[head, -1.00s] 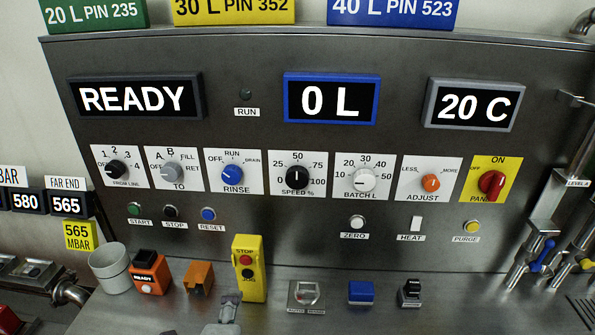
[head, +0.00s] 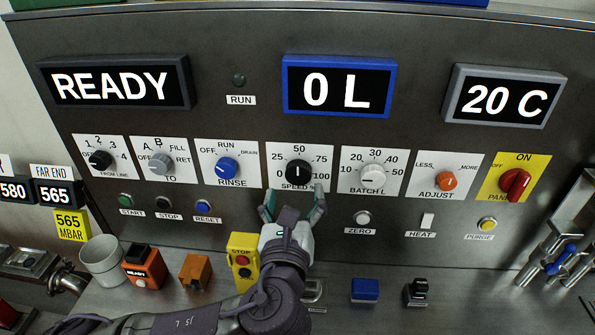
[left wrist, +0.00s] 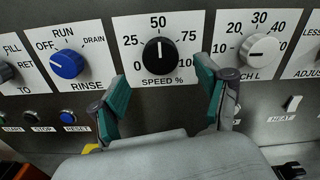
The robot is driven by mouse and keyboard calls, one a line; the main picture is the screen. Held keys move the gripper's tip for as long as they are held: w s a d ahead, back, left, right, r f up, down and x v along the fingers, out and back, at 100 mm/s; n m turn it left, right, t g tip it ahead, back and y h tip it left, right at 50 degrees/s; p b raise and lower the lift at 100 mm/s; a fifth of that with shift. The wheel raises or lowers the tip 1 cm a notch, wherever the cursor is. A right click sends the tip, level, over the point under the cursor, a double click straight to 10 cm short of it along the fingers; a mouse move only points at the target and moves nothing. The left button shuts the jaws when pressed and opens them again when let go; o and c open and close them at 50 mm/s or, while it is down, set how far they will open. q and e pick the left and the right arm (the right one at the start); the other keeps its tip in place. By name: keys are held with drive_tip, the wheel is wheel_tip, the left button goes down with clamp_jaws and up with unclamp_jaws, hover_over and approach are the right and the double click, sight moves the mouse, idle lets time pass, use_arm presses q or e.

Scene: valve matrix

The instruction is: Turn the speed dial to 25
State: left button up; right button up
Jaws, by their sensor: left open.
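The speed dial (head: 298,172) is a black knob on a white plate marked 0, 25, 50, 75, 100 with "SPEED %" below it. Its white pointer line stands upright toward 50, and it also shows in the left wrist view (left wrist: 159,52). My left gripper (head: 293,203) is open just below the dial, its two green-tipped fingers spread to either side of the plate's lower part. In the left wrist view the fingers (left wrist: 162,95) are apart and empty, and the knob sits above and between them, not visibly touched. My right gripper does not show.
The blue rinse knob (head: 227,168) is left of the dial and the white batch knob (head: 373,175) is right, both close to my fingers. A yellow stop box (head: 242,262) stands on the ledge beside my arm. A blue block (head: 364,290) lies to the right.

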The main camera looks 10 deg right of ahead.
sight(298, 177)
use_arm(q)
drive_tip(key=p+x, duration=0.1)
drive_tip(key=x, duration=0.4)
drive_tip(key=shift+w+d, duration=0.15)
drive_tip(key=shift+w, duration=0.05)
drive_tip(key=c, duration=1.2)
drive_tip(key=shift+o, duration=0.2)
drive_tip(key=shift+n, duration=0.4)
drive_tip(key=n+b, duration=0.1)
drive_tip(key=n, duration=0.3)
drive_tip(key=shift+n, duration=0.3)
drive_tip(key=n, duration=0.6)
drive_tip(key=shift+b, duration=0.35)
drive_tip(key=shift+n, duration=0.3)
